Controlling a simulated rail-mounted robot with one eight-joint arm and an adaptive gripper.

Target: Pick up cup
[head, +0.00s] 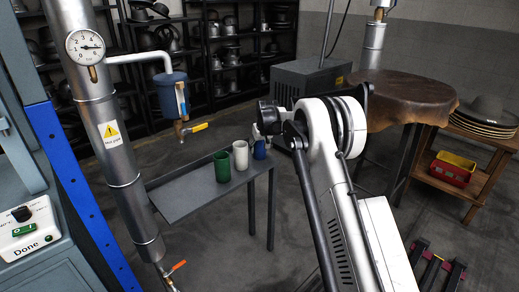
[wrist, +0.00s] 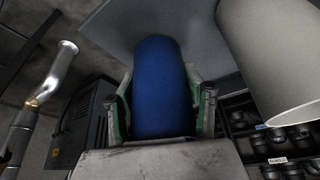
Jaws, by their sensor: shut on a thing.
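A green cup (head: 222,166), a white cup (head: 240,155) and a blue cup (head: 259,149) stand in a row at the narrow grey metal table (head: 185,192) in the head view. The blue cup is at the right end, partly hidden by my arm. In the wrist view my gripper (wrist: 162,95) is shut on the blue cup (wrist: 162,80), with one finger on each side of it. The white cup (wrist: 270,65) is close beside it, to the right. Whether the blue cup touches the tabletop cannot be told.
A blue tank with a yellow-handled tap (head: 194,128) hangs over the table's left part. A steel pipe with a gauge (head: 85,46) rises at the left. A round leather-covered table (head: 405,98) stands behind my arm. Shelves of metal moulds line the back wall.

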